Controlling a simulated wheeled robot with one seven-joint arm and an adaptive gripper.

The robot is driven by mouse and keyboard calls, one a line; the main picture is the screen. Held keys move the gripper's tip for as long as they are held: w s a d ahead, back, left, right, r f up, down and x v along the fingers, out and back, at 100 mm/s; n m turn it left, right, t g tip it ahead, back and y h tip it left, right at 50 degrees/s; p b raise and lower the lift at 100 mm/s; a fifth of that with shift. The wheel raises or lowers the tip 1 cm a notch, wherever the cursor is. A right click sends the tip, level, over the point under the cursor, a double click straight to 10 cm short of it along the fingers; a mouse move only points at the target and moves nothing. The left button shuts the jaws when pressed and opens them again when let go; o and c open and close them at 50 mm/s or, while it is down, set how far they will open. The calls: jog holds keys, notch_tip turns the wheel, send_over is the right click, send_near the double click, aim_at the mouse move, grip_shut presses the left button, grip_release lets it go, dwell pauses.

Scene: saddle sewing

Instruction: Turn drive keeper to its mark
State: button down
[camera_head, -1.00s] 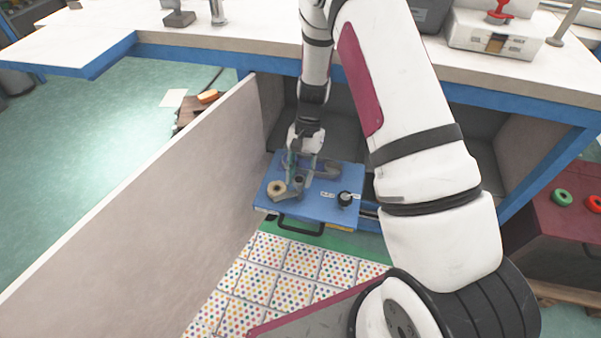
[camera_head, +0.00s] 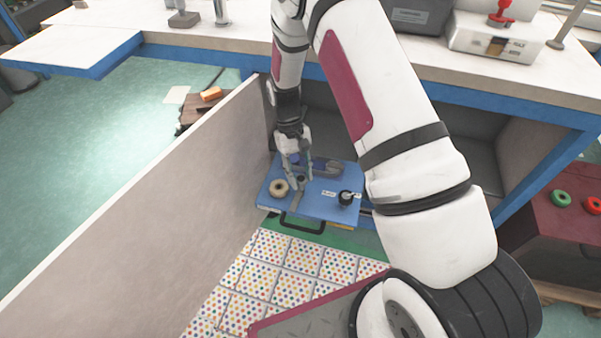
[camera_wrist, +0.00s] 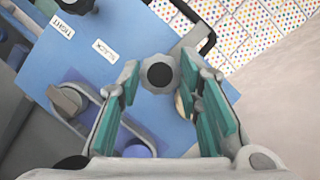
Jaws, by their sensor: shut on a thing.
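The drive keeper appears to be the grey part with a ridged round hub and black centre (camera_wrist: 158,74) on the blue board (camera_head: 318,207). A grey arm runs from its hub toward the board's handle. My gripper (camera_wrist: 160,85) points down over the board in the wrist view, with a teal-padded finger on either side of the hub. It is shut on this part; the exact contact is hard to see. In the head view my gripper (camera_head: 302,182) is over the board's left half. White labels read TIGHT (camera_wrist: 61,27) and SLACK (camera_wrist: 104,50).
A black knob (camera_head: 345,197) stands on the board's right side. A tan spool (camera_head: 279,187) sits close left of my gripper. A grey bracket (camera_wrist: 68,99) stands behind. A black handle (camera_head: 301,227) is on the front edge. A tall pale panel (camera_head: 150,205) rises at left.

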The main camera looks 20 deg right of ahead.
jog(key=shift+n, duration=0.5)
jog(key=c, duration=1.1)
grip_release()
jog(key=shift+a+v, duration=0.1)
jog(key=shift+v, duration=2.9)
jog(key=shift+a+v, duration=0.15)
jog(key=shift+v, duration=2.85)
jog(key=shift+s, duration=0.1)
